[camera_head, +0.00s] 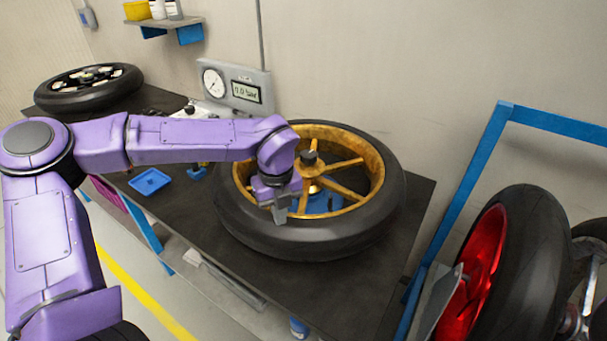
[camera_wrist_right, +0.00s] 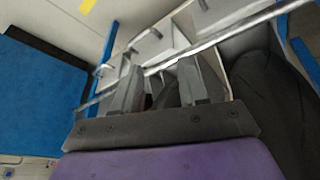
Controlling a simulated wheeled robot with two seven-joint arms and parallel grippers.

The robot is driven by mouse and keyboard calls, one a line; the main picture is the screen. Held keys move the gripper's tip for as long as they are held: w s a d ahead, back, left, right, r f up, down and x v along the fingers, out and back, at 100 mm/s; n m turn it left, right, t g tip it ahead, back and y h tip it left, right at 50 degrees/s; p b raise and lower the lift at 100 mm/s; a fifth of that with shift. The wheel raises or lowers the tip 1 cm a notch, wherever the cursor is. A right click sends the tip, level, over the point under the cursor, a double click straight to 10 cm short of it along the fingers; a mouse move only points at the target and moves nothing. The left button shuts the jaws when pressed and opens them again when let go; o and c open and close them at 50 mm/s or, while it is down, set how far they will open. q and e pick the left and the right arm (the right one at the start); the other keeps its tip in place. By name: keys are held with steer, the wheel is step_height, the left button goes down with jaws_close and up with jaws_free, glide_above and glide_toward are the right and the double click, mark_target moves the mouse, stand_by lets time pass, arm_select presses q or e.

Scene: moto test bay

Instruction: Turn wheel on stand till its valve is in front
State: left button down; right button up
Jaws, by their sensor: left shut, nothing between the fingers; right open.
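The wheel (camera_head: 375,215) has a black tyre and a gold spoked rim (camera_head: 345,165). It lies flat on a blue stand (camera_head: 322,203) on the dark workbench. I cannot make out its valve. My left gripper (camera_head: 281,214) reaches over the near left part of the rim, pointing down. It is shut and empty; I cannot tell whether it touches the rim. My right gripper (camera_wrist_right: 155,85) shows only in the right wrist view, open, with its two grey fingers apart and nothing held between them.
A pressure gauge with a display (camera_head: 235,87) stands behind the wheel. A second wheel (camera_head: 88,90) lies at the back left. A small blue tray (camera_head: 150,181) sits on the bench (camera_head: 330,285). A red-rimmed wheel (camera_head: 520,260) and blue frame (camera_head: 470,200) stand at right.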

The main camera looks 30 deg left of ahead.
arm_select(q)
steer(key=shift+f, duration=0.3)
stand_by(0.5)
